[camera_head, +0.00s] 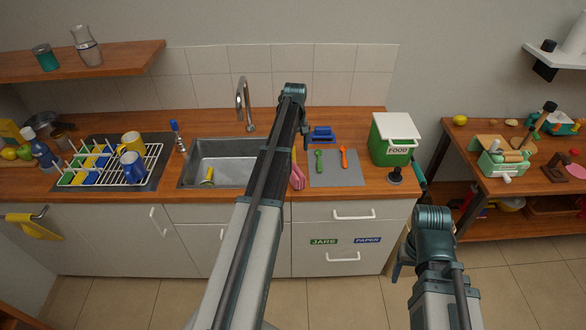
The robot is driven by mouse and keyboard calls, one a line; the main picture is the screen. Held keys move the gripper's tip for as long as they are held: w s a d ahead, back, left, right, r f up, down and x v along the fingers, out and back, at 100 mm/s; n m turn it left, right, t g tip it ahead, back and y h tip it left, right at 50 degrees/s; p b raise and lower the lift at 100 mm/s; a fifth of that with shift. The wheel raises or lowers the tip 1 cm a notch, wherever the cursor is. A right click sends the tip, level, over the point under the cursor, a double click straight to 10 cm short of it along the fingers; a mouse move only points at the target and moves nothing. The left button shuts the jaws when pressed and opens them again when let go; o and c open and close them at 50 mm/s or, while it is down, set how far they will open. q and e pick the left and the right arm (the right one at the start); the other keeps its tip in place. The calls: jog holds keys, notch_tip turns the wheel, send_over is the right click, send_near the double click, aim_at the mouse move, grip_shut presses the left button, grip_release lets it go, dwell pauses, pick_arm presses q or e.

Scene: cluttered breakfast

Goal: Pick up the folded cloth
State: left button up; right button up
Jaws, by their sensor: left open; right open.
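I cannot tell for certain which thing is the folded cloth. A small blue item (321,134), flat and layered-looking, lies on the counter behind the grey mat; it may be the folded cloth. A yellow cloth (37,226) hangs over a cabinet handle at the far left. A pink item (298,179) lies by the mat's left edge, partly hidden by my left arm. My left arm rises through the middle, and its far joint stands before the backsplash. My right arm is at lower right, in front of the floor. I cannot make out either gripper's fingers.
The grey mat (350,178) holds a green spoon (319,161) and an orange one (343,156). The FOOD bin (394,140) stands to its right. The sink (215,171) and dish rack (110,158) are left. A side table (490,184) stands at right.

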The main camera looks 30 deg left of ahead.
aim_at(294, 167)
pick_arm(q)
jog(key=f+b, duration=0.8)
jog(key=shift+a+f+b, duration=0.2)
jog(key=shift+f+b, duration=0.15)
jog(key=shift+b, duration=0.05)
notch_tip(294, 167, down, 5)
jog(key=b, duration=0.5)
jog(key=shift+s+a+f, duration=0.1)
jog(key=shift+s, duration=0.05)
grip_shut()
jog(key=shift+r, duration=0.2)
